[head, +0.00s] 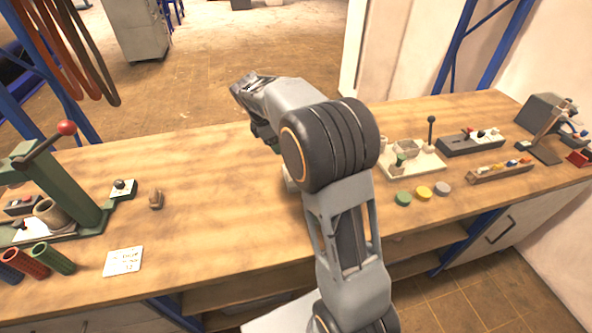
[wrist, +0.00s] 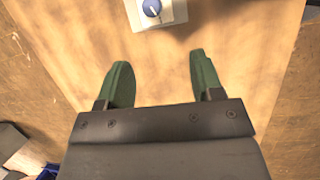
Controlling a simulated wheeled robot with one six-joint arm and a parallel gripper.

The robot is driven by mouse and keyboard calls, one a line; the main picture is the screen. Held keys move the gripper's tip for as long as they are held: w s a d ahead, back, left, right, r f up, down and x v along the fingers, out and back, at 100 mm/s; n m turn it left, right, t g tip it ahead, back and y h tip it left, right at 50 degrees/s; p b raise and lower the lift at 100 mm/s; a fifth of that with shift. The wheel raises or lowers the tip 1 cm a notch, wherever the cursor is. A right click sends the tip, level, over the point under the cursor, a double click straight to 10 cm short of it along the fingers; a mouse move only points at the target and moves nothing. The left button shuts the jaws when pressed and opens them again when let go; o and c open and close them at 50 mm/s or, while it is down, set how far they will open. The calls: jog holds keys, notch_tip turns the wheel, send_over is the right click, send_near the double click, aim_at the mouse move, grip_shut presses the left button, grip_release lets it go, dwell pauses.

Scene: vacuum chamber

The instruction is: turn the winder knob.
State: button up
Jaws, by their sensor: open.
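A round blue knob (wrist: 152,8) with a pale pointer mark sits on a white-grey box (wrist: 172,14) at the top of the wrist view. I take it for the winder knob, though no label is readable. The top of the box is cut off by the frame edge. My gripper (wrist: 160,66) is open and empty, its two green fingers spread apart below the box in the picture. The fingers do not touch the knob or box. In the head view my arm hides the knob and most of the box.
On the wooden bench (head: 215,185), a green lever press (head: 62,180) stands left, with coloured tubes (head: 52,258) and a white card (head: 123,261) in front. Right of my arm are a cream tray (head: 425,165), coloured discs (head: 423,193) and a narrow rack (head: 500,172). Bench left of my arm is mostly clear.

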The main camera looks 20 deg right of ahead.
jog(key=d+f+n, duration=0.1)
jog(key=d+f, duration=0.1)
jog(key=f, duration=0.3)
jog(key=w+d+f+n, duration=0.1)
jog(key=d+f+n, duration=0.1)
jog(key=f, duration=0.3)
jog(key=w+d+f+n+p, duration=0.1)
jog(key=d+f+n, duration=0.1)
jog(key=f, duration=0.3)
jog(key=shift+t, duration=0.3)
jog(key=shift+r, duration=0.15)
jog(key=c, duration=0.9)
jog(key=shift+m, duration=0.8)
jog(key=o, duration=0.9)
jog(key=shift+w, duration=0.1)
